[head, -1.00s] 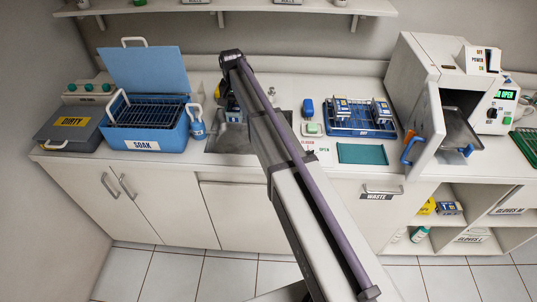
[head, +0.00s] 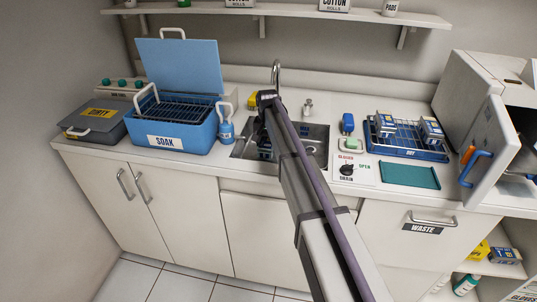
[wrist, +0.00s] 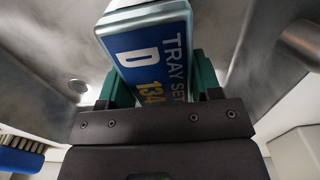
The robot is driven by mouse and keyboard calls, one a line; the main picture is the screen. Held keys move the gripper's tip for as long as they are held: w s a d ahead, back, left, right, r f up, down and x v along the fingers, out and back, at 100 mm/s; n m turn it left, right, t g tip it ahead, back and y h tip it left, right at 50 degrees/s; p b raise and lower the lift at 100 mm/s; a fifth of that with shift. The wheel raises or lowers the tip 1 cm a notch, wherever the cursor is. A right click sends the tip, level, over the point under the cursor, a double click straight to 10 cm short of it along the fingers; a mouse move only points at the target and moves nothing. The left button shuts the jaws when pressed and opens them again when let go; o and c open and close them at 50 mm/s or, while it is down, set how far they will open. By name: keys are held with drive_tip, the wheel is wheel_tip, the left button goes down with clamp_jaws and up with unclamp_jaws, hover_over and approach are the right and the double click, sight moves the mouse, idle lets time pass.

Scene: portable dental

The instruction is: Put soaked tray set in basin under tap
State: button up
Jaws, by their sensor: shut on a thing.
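My gripper (wrist: 158,84) is shut on the tray set (wrist: 150,42), a pale box with a blue label reading "TRAY SET D 134", held between green finger pads. Behind it the wrist view shows the grey metal of the basin and a round drain hole. In the head view the basin (head: 318,152) is sunk in the counter, with the curved tap (head: 276,72) at its back. My arm crosses the basin and hides much of it and most of the tray set. I cannot tell whether the tray set touches the basin floor.
Right are a drain switch panel (head: 360,172), a green mat (head: 409,175) and a blue rack (head: 440,155) holding two boxes. An open-doored machine (head: 480,85) stands far right.

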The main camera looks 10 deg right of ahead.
wheel_tip(320, 180, down, 3)
drive_tip(key=shift+f+b, duration=0.15)
drive_tip(key=shift+b, duration=0.7)
drive_tip(key=shift+r, duration=0.3)
drive_tip(key=shift+c, duration=0.4)
drive_tip(key=shift+f, duration=0.15)
drive_tip(key=o, duration=1.2)
drive_tip(key=shift+c, duration=0.2)
